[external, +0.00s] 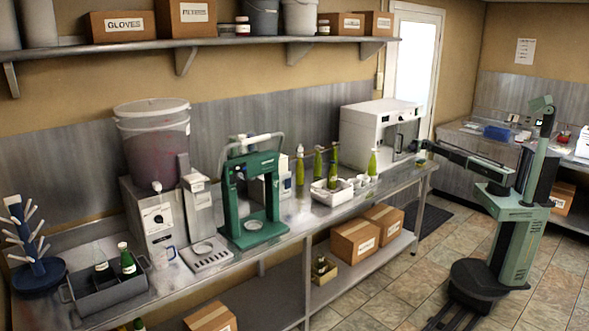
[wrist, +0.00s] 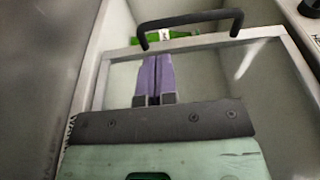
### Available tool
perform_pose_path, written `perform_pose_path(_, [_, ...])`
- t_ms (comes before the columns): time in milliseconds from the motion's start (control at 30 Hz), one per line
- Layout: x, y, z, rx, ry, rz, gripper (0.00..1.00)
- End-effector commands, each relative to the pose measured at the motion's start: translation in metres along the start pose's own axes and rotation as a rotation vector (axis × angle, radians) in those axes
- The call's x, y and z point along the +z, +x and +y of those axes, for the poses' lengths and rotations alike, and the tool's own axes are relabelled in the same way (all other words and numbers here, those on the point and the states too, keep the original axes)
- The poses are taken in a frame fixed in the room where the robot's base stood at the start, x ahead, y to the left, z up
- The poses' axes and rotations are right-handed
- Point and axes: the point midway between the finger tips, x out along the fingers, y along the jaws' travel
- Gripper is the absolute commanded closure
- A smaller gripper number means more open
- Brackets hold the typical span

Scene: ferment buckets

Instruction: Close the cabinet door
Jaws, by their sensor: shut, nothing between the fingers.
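The white cabinet (external: 378,128) stands at the far right end of the steel counter. Its framed glass door (external: 402,136) is on the right-hand face; how far it stands open cannot be told there. In the wrist view, the door's pane (wrist: 218,75) and metal frame (wrist: 262,35) fill the middle, with a black bar handle (wrist: 195,18) at the top. My gripper (wrist: 154,58) has purple fingers pressed together and empty, in front of the pane and just below the handle. Contact with the door cannot be told. In the external view my gripper (external: 415,147) is small beside the cabinet's front.
Green bottles (external: 373,162) and a white crate (external: 334,190) stand left of the cabinet. A green press (external: 252,200) and a large bucket (external: 153,140) stand farther left. Cardboard boxes (external: 355,243) sit on the lower shelf. The tiled floor (external: 405,275) before the counter is mostly clear.

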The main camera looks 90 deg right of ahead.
Motion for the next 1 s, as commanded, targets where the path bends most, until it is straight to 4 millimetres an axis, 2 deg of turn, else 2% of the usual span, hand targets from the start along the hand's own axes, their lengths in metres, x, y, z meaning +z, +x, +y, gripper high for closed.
perform_pose_path(200, [0.001,0.046,0.0,0.0,0.0,-0.003,1.0])
perform_pose_path(400, [0.0,0.068,0.0,0.0,0.0,-0.001,1.0])
perform_pose_path(1000, [-0.002,0.067,0.0,0.0,0.0,0.023,1.0])
